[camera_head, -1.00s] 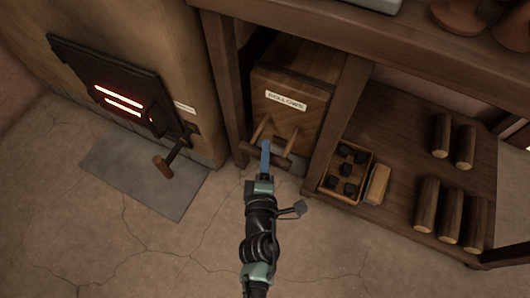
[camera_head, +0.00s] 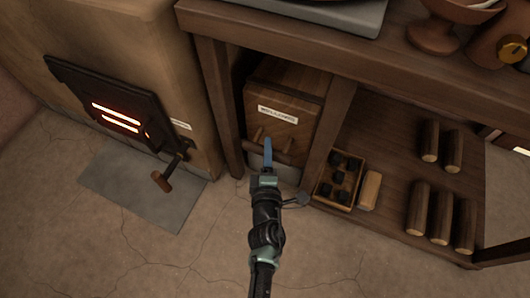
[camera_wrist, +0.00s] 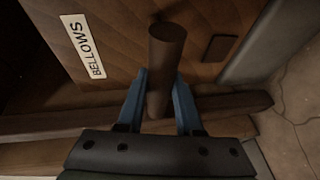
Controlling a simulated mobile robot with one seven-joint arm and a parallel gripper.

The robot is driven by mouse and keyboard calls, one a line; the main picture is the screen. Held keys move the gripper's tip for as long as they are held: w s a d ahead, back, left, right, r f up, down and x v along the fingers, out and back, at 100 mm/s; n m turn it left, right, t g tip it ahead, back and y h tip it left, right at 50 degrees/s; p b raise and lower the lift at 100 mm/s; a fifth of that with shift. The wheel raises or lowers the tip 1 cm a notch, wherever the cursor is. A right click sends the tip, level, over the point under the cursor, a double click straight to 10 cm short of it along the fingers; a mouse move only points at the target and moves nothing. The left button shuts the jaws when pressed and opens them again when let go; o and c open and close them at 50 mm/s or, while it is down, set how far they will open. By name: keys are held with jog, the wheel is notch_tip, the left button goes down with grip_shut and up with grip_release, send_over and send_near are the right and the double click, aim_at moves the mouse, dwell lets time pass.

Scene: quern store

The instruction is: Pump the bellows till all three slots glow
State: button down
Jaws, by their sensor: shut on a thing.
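The bellows (camera_head: 290,92) is a wooden box with a white label, set in an opening under the bench. Its label also shows in the wrist view (camera_wrist: 84,46). A wooden crossbar handle (camera_head: 283,157) on short rods sticks out of its front. My gripper (camera_head: 267,150) is shut on the handle; in the wrist view the blue fingers stand on either side of the round dark bar (camera_wrist: 163,65). The furnace door (camera_head: 78,85) at left has glowing slots (camera_head: 116,117). Two bright orange-white bars show clearly; I cannot make out a third.
A lever with a wooden grip (camera_head: 162,181) hangs beside the furnace door, above a grey floor plate (camera_head: 140,190). A box of black lumps (camera_head: 325,190), a pale block (camera_head: 370,190) and several logs (camera_head: 440,215) lie on the lower shelf at right. The front floor is clear.

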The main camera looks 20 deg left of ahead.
jog(key=c, duration=0.6)
grip_release()
jog(key=shift+s, duration=0.1)
jog(key=p+v, duration=0.3)
jog(key=v, duration=1)
jog(key=shift+p, duration=0.4)
